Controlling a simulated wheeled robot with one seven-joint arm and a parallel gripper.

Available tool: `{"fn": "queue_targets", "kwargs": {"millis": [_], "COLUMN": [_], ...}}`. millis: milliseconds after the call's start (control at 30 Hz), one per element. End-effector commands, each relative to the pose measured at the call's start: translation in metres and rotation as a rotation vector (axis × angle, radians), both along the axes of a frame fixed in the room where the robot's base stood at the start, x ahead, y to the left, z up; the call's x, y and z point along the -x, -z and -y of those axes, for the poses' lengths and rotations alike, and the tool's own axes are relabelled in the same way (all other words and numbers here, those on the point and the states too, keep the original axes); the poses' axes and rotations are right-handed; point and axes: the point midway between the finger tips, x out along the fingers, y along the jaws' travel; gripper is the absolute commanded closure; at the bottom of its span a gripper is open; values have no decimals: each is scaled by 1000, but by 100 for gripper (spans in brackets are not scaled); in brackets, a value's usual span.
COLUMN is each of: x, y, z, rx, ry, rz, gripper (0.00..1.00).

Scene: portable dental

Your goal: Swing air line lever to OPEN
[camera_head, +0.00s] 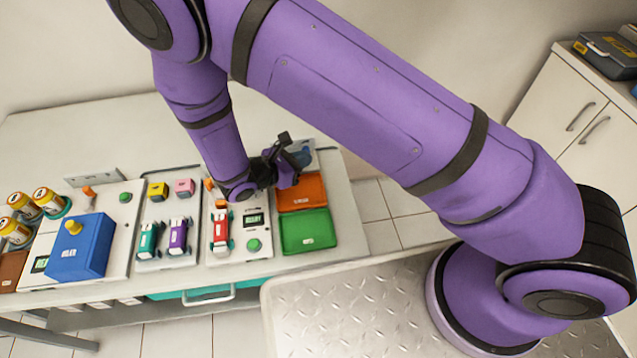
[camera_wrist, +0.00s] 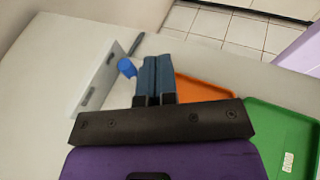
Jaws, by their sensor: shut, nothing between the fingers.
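My gripper (camera_head: 290,162) is at the back right of the counter, above the orange tray's far edge. In the wrist view its two dark fingers (camera_wrist: 157,75) are together with nothing between them. A blue cylinder (camera_wrist: 127,67) and a dark bar (camera_wrist: 137,43) lie beside the fingers, by a pale slotted plate (camera_wrist: 100,78). I cannot tell whether any of these is the air line lever. In the head view an orange lever-like piece (camera_head: 88,191) stands on the left panel, and another orange piece (camera_head: 209,184) is on the panel with a display, partly beside my wrist.
An orange tray (camera_head: 302,191) and a green tray (camera_head: 309,232) lie at the counter's right end. A blue box (camera_head: 82,247) and several yellow-orange jars (camera_head: 48,201) stand at the left. Small toy-like pieces (camera_head: 178,236) fill the middle. The counter's back left is bare.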

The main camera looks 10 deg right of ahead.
Motion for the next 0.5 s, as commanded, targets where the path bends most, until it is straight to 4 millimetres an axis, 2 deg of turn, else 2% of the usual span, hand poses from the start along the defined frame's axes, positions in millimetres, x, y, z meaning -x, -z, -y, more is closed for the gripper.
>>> {"fn": "queue_targets", "kwargs": {"millis": [200,400,500], "x": [45,76,85], "y": [-5,-7,-8], "z": [10,18,20], "rx": [0,-2,-2], "ry": [-5,-3,-3], "rz": [-2,0,-1], "gripper": [100,100,100]}}
